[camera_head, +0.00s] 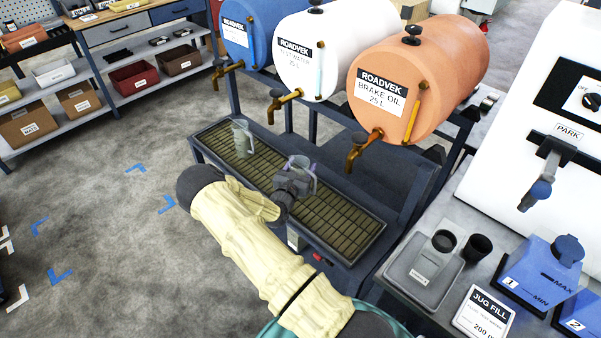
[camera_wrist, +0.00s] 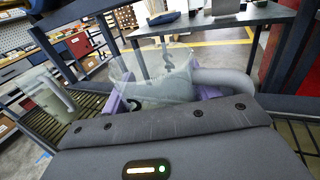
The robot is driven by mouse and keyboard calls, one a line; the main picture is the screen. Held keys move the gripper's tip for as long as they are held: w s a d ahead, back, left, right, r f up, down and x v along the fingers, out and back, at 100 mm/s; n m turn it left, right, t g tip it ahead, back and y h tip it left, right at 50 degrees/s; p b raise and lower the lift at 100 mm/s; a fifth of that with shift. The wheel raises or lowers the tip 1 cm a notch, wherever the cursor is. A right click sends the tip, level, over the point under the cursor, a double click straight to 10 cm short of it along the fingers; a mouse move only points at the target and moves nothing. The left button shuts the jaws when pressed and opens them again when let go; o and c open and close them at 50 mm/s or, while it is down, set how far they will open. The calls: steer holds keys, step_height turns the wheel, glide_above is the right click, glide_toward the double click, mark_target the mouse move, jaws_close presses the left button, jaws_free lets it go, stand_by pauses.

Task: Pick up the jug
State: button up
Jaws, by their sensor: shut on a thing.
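A clear jug (camera_head: 301,162) is between the purple fingers of my gripper (camera_head: 296,180), above the slatted drip tray (camera_head: 340,218). In the wrist view the jug (camera_wrist: 150,72) stands roughly upright, with a finger on each side and its grey handle to the right. My gripper (camera_wrist: 160,96) is shut on it. I cannot tell whether its base touches the tray. A second clear jug (camera_head: 242,138) stands on the tray to the left; it also shows at the left of the wrist view (camera_wrist: 46,95).
Blue, white and orange drums with taps hang above the tray; the orange one (camera_head: 420,75) reads brake oil. At right are a bench with a grey tray (camera_head: 410,287), a jug fill sign (camera_head: 483,312) and blue containers (camera_head: 540,270). Floor at left is clear.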

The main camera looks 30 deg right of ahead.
step_height(320, 180, up, 9)
steer(key=b, duration=0.1)
steer(key=shift+f, duration=0.15)
stand_by(0.6)
